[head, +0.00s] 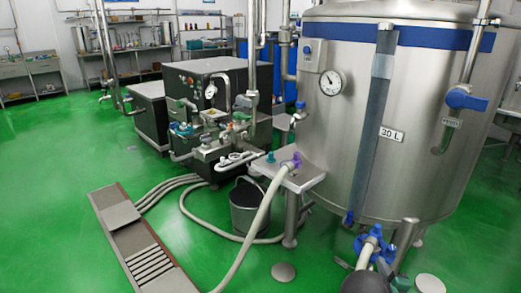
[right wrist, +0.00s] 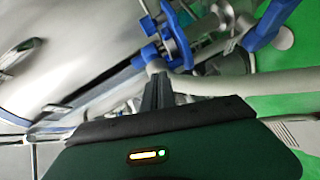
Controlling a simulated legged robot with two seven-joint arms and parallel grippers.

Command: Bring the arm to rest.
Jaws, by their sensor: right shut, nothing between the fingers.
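My right gripper (head: 378,268) is low at the right of the head view, in front of the big steel tank. In the right wrist view its dark fingers (right wrist: 158,88) are shut together with nothing between them. The fingertips appear close to a pale pipe end below a blue valve (right wrist: 172,38); I cannot tell whether they touch. The blue valve also shows in the head view (head: 371,243). My left gripper is not in view.
The steel tank (head: 348,125) stands on legs beside a small steel table (head: 296,176). A pale hose (head: 258,222) runs down from that table past a black bucket (head: 248,205). A floor drain (head: 138,240) lies left. Green floor (head: 60,190) is clear at far left.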

